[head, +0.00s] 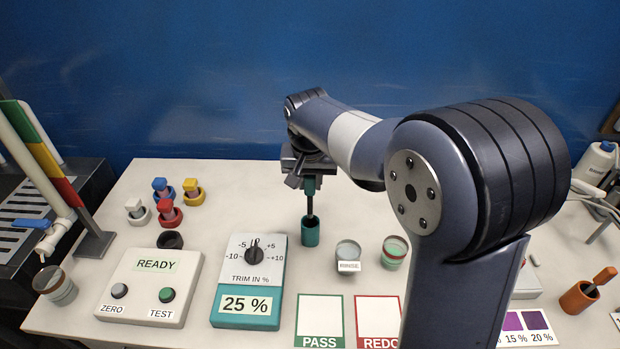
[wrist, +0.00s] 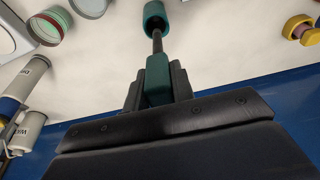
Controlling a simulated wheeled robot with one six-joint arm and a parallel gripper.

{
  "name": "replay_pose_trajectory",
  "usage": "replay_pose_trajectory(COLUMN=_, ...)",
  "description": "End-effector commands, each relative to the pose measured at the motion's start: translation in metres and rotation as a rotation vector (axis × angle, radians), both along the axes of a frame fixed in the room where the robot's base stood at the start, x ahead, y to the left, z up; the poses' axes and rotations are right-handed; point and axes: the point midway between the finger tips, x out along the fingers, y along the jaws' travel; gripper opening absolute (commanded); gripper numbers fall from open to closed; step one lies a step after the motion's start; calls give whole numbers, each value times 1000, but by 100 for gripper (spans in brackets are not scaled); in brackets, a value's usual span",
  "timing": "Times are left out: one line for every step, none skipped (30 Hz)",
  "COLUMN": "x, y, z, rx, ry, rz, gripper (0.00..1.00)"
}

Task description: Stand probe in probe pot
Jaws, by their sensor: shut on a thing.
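The probe (head: 310,202) is upright, with a green handle and a dark shaft. My gripper (head: 308,172) is shut on its handle. In the wrist view the handle (wrist: 158,78) sits between the fingers of my gripper (wrist: 158,88). The probe pot (head: 311,234) is a small dark green cup on the table, directly below. The shaft's lower end meets the pot's mouth in both views, and the pot also shows in the wrist view (wrist: 155,12). How deep the tip is inside is hidden.
A RINSE cup (head: 347,254) and a cup of green liquid (head: 394,252) stand right of the pot. The trim box (head: 247,305) is in front left. Coloured plugs (head: 168,212) stand at left. PASS (head: 320,318) and REDO cards lie in front.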

Motion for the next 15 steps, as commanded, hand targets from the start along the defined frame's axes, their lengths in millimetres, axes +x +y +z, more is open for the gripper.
replay_pose_trajectory(x=0, y=0, z=-7, rx=0, ry=0, rz=0, gripper=1)
replay_pose_trajectory(x=0, y=0, z=-10, rx=0, ry=0, rz=0, gripper=1)
replay_pose_trajectory(x=0, y=0, z=-13, rx=0, ry=0, rz=0, gripper=1)
replay_pose_trajectory(x=1, y=0, z=-15, rx=0, ry=0, rz=0, gripper=1)
replay_pose_trajectory(x=1, y=0, z=-18, rx=0, ry=0, rz=0, gripper=1)
replay_pose_trajectory(x=1, y=0, z=-21, rx=0, ry=1, rz=0, gripper=1)
replay_pose_trajectory(x=1, y=0, z=-23, rx=-1, ry=1, rz=0, gripper=1)
replay_pose_trajectory(x=1, y=0, z=-26, rx=-1, ry=1, rz=0, gripper=1)
replay_pose_trajectory(x=1, y=0, z=-29, rx=-1, ry=1, rz=0, gripper=1)
replay_pose_trajectory(x=1, y=0, z=-31, rx=-1, ry=1, rz=0, gripper=1)
replay_pose_trajectory(x=1, y=0, z=-34, rx=-1, ry=1, rz=0, gripper=1)
replay_pose_trajectory(x=1, y=0, z=-37, rx=-1, ry=1, rz=0, gripper=1)
replay_pose_trajectory(x=2, y=0, z=-39, rx=-1, ry=1, rz=0, gripper=1)
replay_pose_trajectory(x=2, y=0, z=-42, rx=0, ry=0, rz=0, gripper=1)
replay_pose_trajectory(x=2, y=0, z=-45, rx=0, ry=0, rz=0, gripper=1)
